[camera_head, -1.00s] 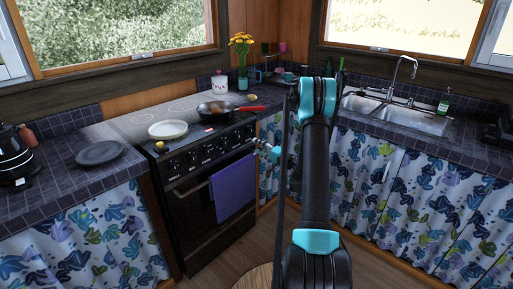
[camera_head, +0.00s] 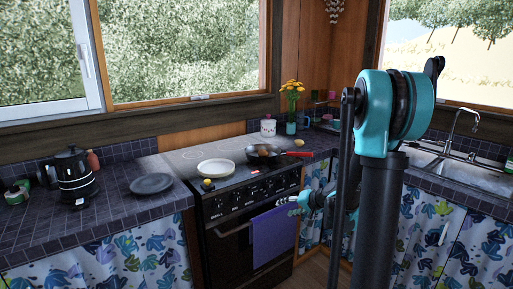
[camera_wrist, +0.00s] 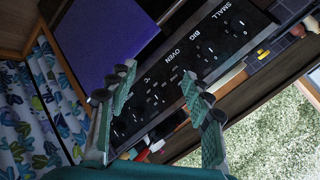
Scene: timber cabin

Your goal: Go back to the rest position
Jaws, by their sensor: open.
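My gripper (camera_wrist: 158,80) is open, with its two fingers apart and nothing between them in the wrist view. In the head view my gripper (camera_head: 297,204) shows small in front of the stove, left of my raised arm, and its fingers are hard to make out there. In the wrist view it faces the stove's black control panel (camera_wrist: 222,45), with the purple towel (camera_wrist: 95,38) at the upper left.
The stove (camera_head: 240,195) carries a white plate (camera_head: 216,168) and a dark pan (camera_head: 262,151) with a red handle. A grey plate (camera_head: 152,184) and a black kettle (camera_head: 74,180) stand on the left counter. The sink (camera_head: 470,172) is at right, partly behind my arm.

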